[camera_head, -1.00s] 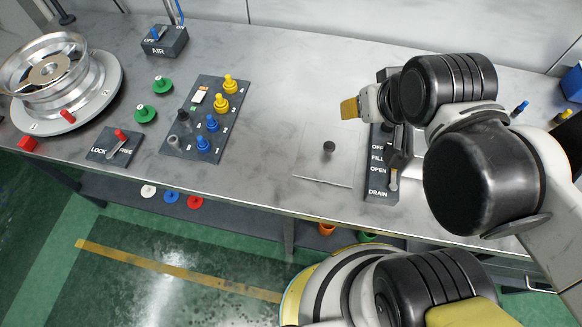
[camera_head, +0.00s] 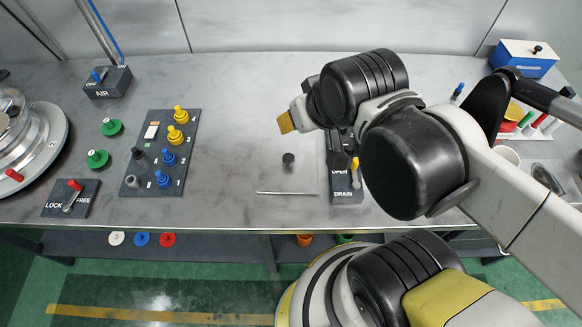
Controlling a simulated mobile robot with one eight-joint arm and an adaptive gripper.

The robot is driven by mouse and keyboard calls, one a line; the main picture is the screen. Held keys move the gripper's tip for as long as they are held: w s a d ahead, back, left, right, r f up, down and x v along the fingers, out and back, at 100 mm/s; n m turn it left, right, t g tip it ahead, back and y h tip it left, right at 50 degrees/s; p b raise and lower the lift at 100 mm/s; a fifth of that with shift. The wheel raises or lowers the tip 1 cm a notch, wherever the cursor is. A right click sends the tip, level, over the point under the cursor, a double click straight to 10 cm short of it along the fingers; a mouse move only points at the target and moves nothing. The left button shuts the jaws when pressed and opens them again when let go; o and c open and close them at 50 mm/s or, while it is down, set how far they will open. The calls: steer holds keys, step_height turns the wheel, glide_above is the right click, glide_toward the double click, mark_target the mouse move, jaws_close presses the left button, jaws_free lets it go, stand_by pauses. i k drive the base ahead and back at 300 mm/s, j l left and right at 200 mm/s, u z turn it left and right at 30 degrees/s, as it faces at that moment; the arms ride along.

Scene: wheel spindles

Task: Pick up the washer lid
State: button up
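What looks like the washer lid is a flat grey plate on the bench with a small upright black knob (camera_head: 288,159) in the middle of the head view. Its front edge shows as a thin light line, and its other edges blend into the grey bench. It lies flat, just left of the control panel (camera_head: 341,183) marked OPEN and DRAIN, with nothing touching the knob. My arm stands to the right and covers part of that panel. I cannot make out the fingers of my gripper in this view.
Left of the lid is a dark board (camera_head: 150,178) with coloured spindles. Beyond it are green knobs (camera_head: 97,159), the LOCK/FREE lever box (camera_head: 72,198), the AIR box (camera_head: 107,82) and a wheel (camera_head: 52,135). A blue box (camera_head: 523,57) stands back right. Bench between board and lid is clear.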

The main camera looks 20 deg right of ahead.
mark_target(287, 166)
steer(key=k+j, duration=0.2)
steer(key=j, duration=0.15)
steer(key=k+j+u, duration=0.1)
steer(key=k+j, duration=0.3)
steer(key=j, duration=0.25)
steer(key=k+j+u, duration=0.1)
steer(key=j, duration=0.25)
steer(key=k+j, duration=0.25)
steer(key=j+u, duration=0.05)
steer(key=j, duration=0.05)
